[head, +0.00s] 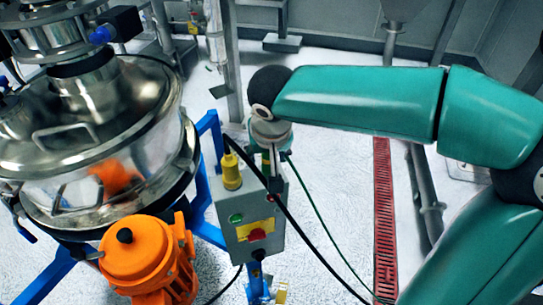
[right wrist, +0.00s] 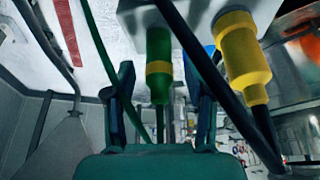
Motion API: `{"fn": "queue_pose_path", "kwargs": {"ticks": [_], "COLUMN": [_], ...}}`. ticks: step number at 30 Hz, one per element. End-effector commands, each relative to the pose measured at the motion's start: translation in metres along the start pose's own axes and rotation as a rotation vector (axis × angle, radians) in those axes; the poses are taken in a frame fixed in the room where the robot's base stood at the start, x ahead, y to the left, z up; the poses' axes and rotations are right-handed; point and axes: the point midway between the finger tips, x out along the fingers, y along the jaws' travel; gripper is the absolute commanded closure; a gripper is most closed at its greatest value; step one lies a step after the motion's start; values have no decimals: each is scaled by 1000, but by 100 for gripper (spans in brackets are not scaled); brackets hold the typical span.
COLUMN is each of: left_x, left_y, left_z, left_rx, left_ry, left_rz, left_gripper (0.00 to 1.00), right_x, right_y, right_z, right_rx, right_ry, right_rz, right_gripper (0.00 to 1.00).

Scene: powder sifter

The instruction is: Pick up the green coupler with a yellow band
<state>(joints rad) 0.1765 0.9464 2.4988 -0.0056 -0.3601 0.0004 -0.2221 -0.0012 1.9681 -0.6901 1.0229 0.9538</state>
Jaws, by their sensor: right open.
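The green coupler with a yellow band (right wrist: 159,68) hangs from the grey control box (right wrist: 190,12) in the right wrist view, with a green cable at its end. My right gripper (right wrist: 166,75) is open, with one finger on each side of the coupler and gaps visible. In the head view my right gripper (head: 271,172) points down at the back of the control box (head: 243,236) and largely hides the coupler. My left gripper is not in view.
A yellow connector (head: 231,172) stands close beside the coupler on the same box, also in the right wrist view (right wrist: 242,57). Black cables run near the gripper. The steel sifter (head: 95,150) and orange motor (head: 148,255) are at left.

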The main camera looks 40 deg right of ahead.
Motion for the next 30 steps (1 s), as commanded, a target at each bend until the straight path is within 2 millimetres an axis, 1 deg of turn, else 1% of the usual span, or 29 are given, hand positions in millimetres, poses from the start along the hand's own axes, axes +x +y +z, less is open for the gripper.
{"fn": "queue_pose_path", "kwargs": {"ticks": [3, 8, 9, 11, 18, 19, 30], "left_x": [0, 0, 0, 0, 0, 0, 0], "left_y": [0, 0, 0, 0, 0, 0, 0], "left_z": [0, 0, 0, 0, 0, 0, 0], "left_rx": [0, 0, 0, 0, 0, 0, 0], "left_ry": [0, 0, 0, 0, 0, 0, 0], "left_rz": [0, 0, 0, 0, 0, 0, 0], "left_gripper": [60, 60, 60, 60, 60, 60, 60], "right_x": [6, 6, 5, 5, 5, 5, 3], "right_y": [0, 0, 0, 0, 0, 0, 0], "right_z": [0, 0, 0, 0, 0, 0, -1], "right_rx": [0, 0, 0, 0, 0, 0, 0], "right_ry": [0, 1, 0, 0, 0, 0, 1], "right_rz": [0, -1, -1, -1, -1, -1, -1], "right_gripper": [45, 45, 48, 58, 98, 100, 100]}}
